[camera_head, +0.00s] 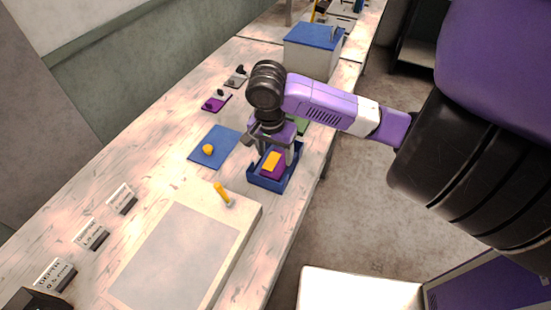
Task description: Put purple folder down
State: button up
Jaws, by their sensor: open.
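A small purple piece with an orange block on it, likely the purple folder (280,172), sits inside a blue open-topped tray (266,184) near the table's right edge. My gripper (275,150) is open and points down over this tray, its fingers around or just above the purple and orange piece. I cannot tell whether the fingers touch it. Part of the tray's far side is hidden by my gripper. Another purple flat piece (212,105) with a dark knob lies farther back on the left.
A blue mat (222,140) with a yellow ball (208,149) lies left of the tray. A pale board (178,255) with a yellow upright peg (222,195) is in front. Several labelled blocks (91,236) line the left. A blue-lidded box (312,50) stands behind.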

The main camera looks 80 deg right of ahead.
aim_at(273, 168)
notch_tip(273, 168, up, 7)
jog(key=p, duration=0.1)
jog(key=w+a+r+n+t+y, duration=0.2)
jog(key=w+a+r+t, duration=0.15)
jog(key=w+a, duration=0.55)
jog(key=w+a+r+n+t+y, duration=0.15)
jog(key=w+a+t, duration=0.25)
jog(key=w+a, duration=0.55)
jog(key=w+a+r+n+t+y, duration=0.3)
jog(key=w+a+r+t, duration=0.7)
jog(key=a, duration=0.3)
jog(key=s+a+f+n+g+h, duration=0.1)
jog(key=s+a+f+h, duration=0.15)
jog(key=s+f, duration=0.45)
jog(key=s+a+f+n+g+h, duration=0.1)
jog(key=s+a+f+h, duration=0.15)
jog(key=s+f, duration=0.4)
jog(key=s+d+n, duration=0.2)
jog(key=s+n, duration=0.4)
jog(key=s, duration=0.4)
jog(key=s+d+n, duration=0.3)
jog(key=s+n, duration=0.3)
jog(key=s, duration=0.4)
jog(key=shift+s+d, duration=0.2)
jog(key=shift+s, duration=0.15)
